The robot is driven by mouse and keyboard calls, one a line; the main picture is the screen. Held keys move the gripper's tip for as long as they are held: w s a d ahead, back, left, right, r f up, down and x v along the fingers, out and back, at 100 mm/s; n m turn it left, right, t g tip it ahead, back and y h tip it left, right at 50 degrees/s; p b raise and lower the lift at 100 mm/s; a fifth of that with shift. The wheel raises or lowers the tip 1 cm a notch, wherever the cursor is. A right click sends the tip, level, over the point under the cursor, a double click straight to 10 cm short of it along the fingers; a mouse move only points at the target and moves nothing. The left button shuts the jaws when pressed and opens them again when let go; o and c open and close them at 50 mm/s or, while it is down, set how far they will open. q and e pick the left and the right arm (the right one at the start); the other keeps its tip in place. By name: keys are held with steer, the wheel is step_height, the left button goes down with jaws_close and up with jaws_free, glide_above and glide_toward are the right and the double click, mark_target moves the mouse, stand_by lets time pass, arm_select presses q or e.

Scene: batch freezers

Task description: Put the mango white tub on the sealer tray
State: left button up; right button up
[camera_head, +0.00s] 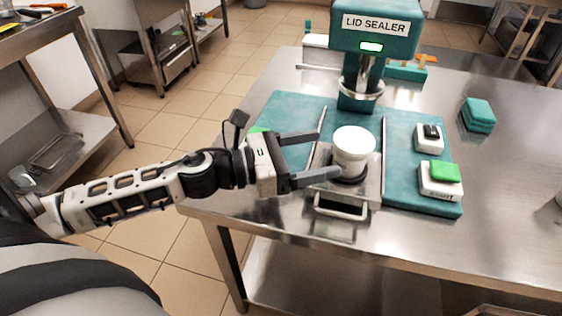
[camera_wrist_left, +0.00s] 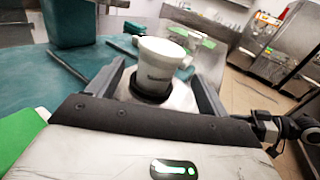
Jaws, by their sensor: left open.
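A white tub (camera_head: 354,148) with a white lid stands upright on the sealer tray (camera_head: 361,192), at the dark round seat in the tray's middle. The tub also shows in the left wrist view (camera_wrist_left: 160,66), with small lettering too blurred to read. My left gripper (camera_head: 330,154) is open, its fingers pointing right toward the tub. In the left wrist view the tub is ahead, between the lines of the two fingers. The lid sealer (camera_head: 375,30), a teal machine with a lit green display, stands behind the tray. My right gripper does not show.
The sealer's teal base (camera_head: 400,190) lies on a steel table (camera_head: 500,190). A white block with a black switch (camera_head: 429,138) and one with a green button (camera_head: 441,177) sit right of the tray. The table's right side is largely clear.

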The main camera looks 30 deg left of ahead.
arm_select(q)
steer(key=v, duration=0.4)
steer(key=shift+s+a+f+b, duration=0.1)
steer(key=shift+s+a+b, duration=0.15)
steer(key=shift+s+b, duration=0.05)
steer(key=shift+v, duration=0.8)
